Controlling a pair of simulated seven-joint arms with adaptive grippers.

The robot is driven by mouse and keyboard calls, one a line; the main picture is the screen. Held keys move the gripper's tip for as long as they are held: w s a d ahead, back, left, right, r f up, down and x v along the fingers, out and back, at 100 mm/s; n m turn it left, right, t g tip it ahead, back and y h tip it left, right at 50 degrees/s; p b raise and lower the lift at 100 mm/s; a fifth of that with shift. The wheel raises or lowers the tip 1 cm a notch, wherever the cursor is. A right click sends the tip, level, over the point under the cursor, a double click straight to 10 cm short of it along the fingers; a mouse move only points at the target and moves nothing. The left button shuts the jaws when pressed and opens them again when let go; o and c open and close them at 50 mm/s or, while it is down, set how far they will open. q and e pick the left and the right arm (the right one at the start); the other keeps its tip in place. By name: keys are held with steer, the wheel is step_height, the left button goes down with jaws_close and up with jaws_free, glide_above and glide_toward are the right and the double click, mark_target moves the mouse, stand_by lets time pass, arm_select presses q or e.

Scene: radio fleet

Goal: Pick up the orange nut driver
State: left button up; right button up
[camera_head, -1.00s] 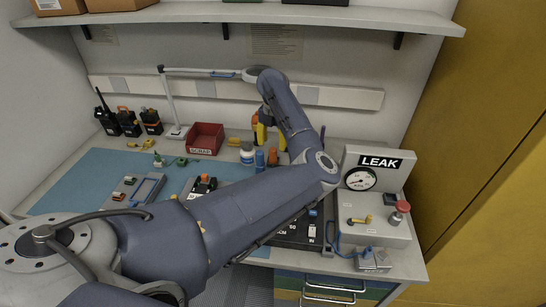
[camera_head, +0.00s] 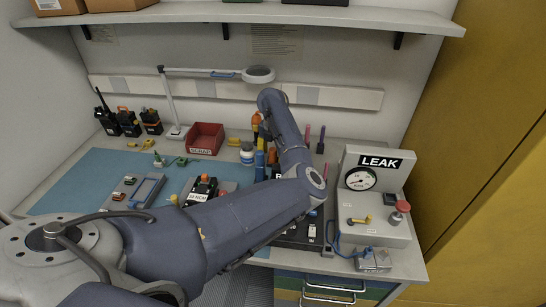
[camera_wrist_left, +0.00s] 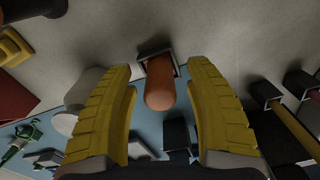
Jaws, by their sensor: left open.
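The orange nut driver (camera_wrist_left: 160,84) shows in the left wrist view as a rounded orange handle, end-on, in a dark square holder. My left gripper (camera_wrist_left: 159,70) has two yellow fingers, spread wide on either side of the handle, with a visible gap on each side. Nothing is held. In the head view, my left forearm and the tools around it hide much of the gripper, near the back of the bench. The driver's shaft is hidden. My right gripper does not show.
A white bottle (camera_head: 247,155) stands left of the gripper, with a red bin (camera_head: 206,138) farther left. Upright pink-red handles (camera_head: 321,138) stand to the right. The grey LEAK box (camera_head: 372,215) is at the right. A shelf (camera_head: 190,15) overhangs the back.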

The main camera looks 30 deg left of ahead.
mark_target(273, 149)
arm_select(q)
jaws_close()
stand_by(0.3)
steer(key=shift+r, duration=0.1)
step_height(273, 149, up, 10)
steer(key=shift+f, duration=0.1)
stand_by(0.7)
stand_by(0.7)
